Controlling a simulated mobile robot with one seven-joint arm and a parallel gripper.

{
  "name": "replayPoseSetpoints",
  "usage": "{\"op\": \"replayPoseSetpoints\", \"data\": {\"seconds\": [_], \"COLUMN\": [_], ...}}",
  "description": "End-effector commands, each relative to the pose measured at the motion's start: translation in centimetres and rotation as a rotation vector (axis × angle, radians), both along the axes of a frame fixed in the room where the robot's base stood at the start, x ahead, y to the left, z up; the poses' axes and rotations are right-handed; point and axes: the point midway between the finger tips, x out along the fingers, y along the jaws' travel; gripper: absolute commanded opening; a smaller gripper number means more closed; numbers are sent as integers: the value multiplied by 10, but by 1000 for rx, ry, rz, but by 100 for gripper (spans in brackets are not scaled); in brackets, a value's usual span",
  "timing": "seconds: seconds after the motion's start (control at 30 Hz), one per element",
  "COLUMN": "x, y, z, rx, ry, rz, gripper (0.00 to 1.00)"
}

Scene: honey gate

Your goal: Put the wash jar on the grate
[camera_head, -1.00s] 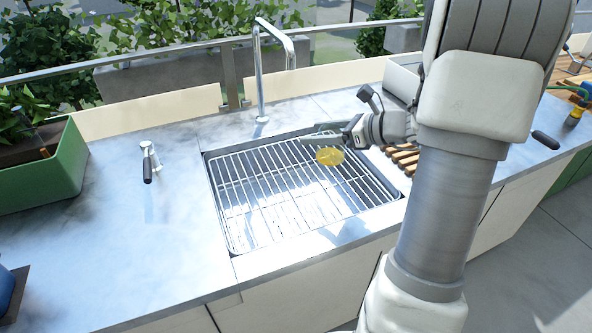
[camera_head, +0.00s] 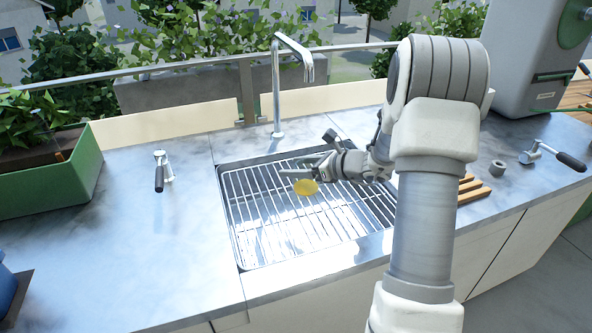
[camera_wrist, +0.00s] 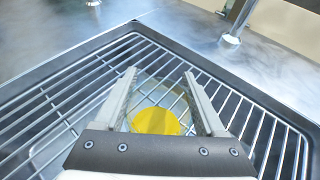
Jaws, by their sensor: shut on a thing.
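The wash jar (camera_head: 306,187) shows as a yellow disc with what looks like clear glass around it. My gripper (camera_head: 305,166) is shut on it, over the back part of the metal grate (camera_head: 262,235). In the wrist view the yellow part of the jar (camera_wrist: 156,121) sits between the two fingers of my gripper (camera_wrist: 160,82), with the grate's bars (camera_wrist: 60,105) beneath. The jar's clear walls are hard to make out. I cannot tell whether its base touches the bars.
A tap (camera_head: 277,90) stands behind the grate. A lever handle (camera_head: 160,172) and a green planter (camera_head: 55,180) are at the left. Wooden slats (camera_head: 474,190), a small grey ring (camera_head: 497,168) and a grey machine (camera_head: 525,65) are at the right. The left counter is mostly clear.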

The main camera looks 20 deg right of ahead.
Motion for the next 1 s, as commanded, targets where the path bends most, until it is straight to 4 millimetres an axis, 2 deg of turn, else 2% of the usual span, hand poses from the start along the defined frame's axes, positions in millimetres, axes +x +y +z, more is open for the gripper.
{"op": "replayPoseSetpoints", "data": {"seconds": [0.37,0.4,0.53,0.57,0.9,1.0], "x": [0,0,0,0,0,-12], "y": [0,0,0,0,0,-11], "z": [-6,-7,-5,-5,1,6], "rx": [0,0,-1,-1,0,-2], "ry": [-1,-1,-1,-1,-2,-2], "rz": [0,0,0,0,-1,-4], "gripper": [0,74,97,100,100,100]}}
